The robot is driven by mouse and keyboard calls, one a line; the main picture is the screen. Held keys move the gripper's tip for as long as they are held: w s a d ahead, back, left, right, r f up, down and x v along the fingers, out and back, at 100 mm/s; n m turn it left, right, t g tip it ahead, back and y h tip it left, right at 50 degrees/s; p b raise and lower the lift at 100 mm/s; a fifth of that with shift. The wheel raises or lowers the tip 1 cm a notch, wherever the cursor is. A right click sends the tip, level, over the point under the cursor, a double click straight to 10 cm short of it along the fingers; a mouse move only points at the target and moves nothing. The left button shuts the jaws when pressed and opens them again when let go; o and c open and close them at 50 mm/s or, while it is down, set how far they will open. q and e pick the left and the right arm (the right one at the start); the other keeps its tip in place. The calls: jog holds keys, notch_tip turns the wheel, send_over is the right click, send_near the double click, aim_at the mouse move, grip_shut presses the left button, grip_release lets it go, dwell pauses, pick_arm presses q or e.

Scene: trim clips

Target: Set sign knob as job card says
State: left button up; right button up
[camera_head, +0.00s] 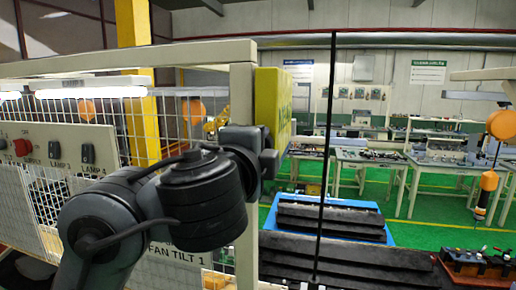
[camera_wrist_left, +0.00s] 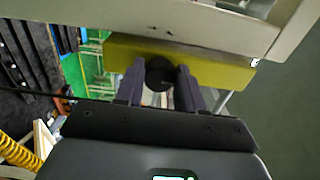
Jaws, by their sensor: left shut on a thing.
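A yellow sign box (camera_head: 272,98) is fixed at the end of the light frame, seen nearly edge-on, with unreadable dark markings on its right face. In the left wrist view the yellow box (camera_wrist_left: 225,73) carries a round black knob (camera_wrist_left: 160,72). My left gripper (camera_head: 268,150) is at the lower part of the box in the head view. In the wrist view its two fingers (camera_wrist_left: 160,86) are closed on both sides of the knob. The knob's pointer and setting cannot be read. I cannot make out a job card. My right gripper is in no view.
A switch panel (camera_head: 55,148) with a red knob (camera_head: 22,147) and LAMP switches is at left. A "FAN TILT 1" label (camera_head: 178,255) is partly behind my arm. Black trays (camera_head: 330,222) lie at the lower right. A thin black post (camera_head: 326,150) stands right of the box.

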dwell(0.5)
pick_arm(q)
jog(key=o, duration=1)
jog(key=shift+s, duration=0.1)
jog(key=shift+v, duration=5.3)
